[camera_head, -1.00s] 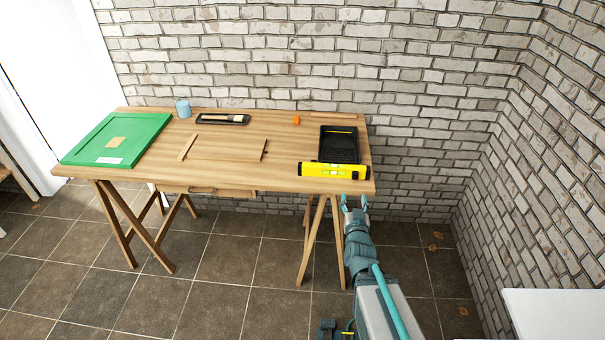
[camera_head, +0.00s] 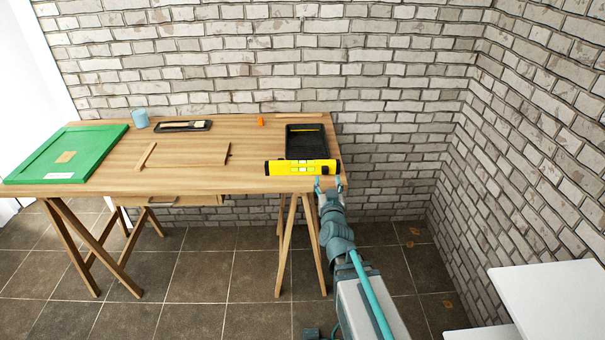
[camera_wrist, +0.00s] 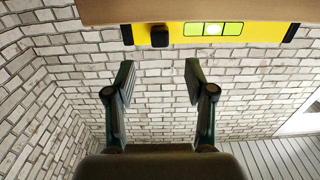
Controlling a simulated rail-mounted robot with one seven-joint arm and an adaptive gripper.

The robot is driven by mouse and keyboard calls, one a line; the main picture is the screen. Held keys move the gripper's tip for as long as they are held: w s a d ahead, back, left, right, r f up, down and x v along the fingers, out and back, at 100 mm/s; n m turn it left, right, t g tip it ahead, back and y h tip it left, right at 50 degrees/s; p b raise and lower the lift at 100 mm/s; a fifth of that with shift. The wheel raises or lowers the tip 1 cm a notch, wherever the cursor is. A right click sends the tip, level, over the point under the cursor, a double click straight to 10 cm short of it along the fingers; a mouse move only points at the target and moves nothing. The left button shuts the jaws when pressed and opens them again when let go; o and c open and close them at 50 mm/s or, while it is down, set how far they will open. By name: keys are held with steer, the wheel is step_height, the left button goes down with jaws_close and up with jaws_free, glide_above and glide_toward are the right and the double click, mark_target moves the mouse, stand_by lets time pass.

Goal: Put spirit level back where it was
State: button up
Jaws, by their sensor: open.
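The yellow spirit level (camera_head: 288,168) lies along the front right edge of the wooden table (camera_head: 200,170), in front of a black tray. It also shows in the wrist view (camera_wrist: 268,30), at the top, with its green vials and a dark knob. My gripper (camera_head: 328,184) is just in front of the table's right front corner, close to the right end of the level. In the wrist view my gripper (camera_wrist: 158,80) has its two fingers apart with nothing between them. The level is beyond the fingertips, and I see no contact.
The black tray (camera_head: 306,143) stands directly behind the level. A green frame (camera_head: 65,153), a blue cup (camera_head: 140,118), a brush tray (camera_head: 183,126) and a small orange item (camera_head: 261,121) are also on the table. A white surface (camera_head: 555,300) is at the lower right. A brick wall is behind.

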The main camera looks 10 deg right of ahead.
mark_target(326, 170)
steer(key=shift+w+d, duration=0.2)
steer(key=shift+w, duration=3.05)
jaws_close()
